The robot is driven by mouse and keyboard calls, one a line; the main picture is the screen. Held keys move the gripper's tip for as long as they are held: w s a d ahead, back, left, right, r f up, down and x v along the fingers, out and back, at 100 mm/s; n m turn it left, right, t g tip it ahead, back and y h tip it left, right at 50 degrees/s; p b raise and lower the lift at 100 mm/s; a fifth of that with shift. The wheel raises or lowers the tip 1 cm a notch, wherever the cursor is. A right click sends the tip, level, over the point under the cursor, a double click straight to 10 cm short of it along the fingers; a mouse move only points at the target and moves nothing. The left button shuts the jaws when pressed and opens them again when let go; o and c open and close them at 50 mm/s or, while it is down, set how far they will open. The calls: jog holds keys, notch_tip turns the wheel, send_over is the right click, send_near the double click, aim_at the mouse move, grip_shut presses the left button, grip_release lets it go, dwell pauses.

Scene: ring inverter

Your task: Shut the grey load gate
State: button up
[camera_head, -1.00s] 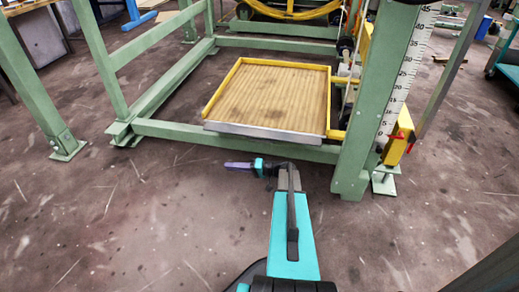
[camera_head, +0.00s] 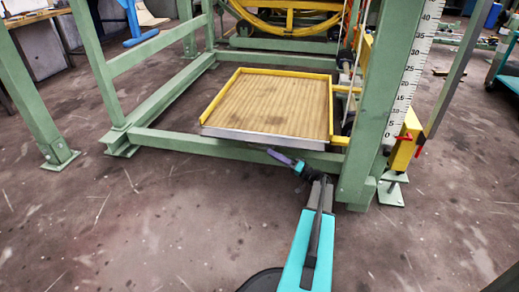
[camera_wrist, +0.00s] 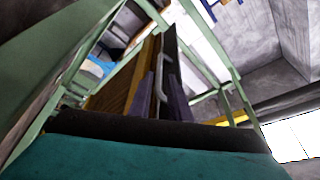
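The grey load gate (camera_head: 262,138) is a narrow grey metal strip along the front edge of the wood-floored platform (camera_head: 272,100) in the head view. My gripper (camera_head: 273,153), with purple fingers, is just in front of the gate, near the middle of its length. In the wrist view a grey bar handle (camera_wrist: 161,80) stands out from a dark panel. The two purple fingers of my gripper (camera_wrist: 161,104) lie apart, one on each side in the picture, with the handle's end in line between them. I cannot tell whether they touch it.
A green post with a scale (camera_head: 405,75) stands at the right, close to my arm. A green floor beam (camera_head: 215,148) runs below the platform front. A yellow ring (camera_head: 285,18) is behind. The floor (camera_head: 130,230) at the front left is clear.

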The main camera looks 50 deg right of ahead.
aim_at(262, 147)
jog(key=shift+w, duration=0.15)
jog(key=b+x, duration=0.3)
jog(key=x, duration=0.3)
jog(key=shift+w+a+r, duration=0.2)
jog(key=shift+w, duration=0.4)
grip_shut()
jog(key=shift+a, duration=0.2)
jog(key=shift+d, duration=0.1)
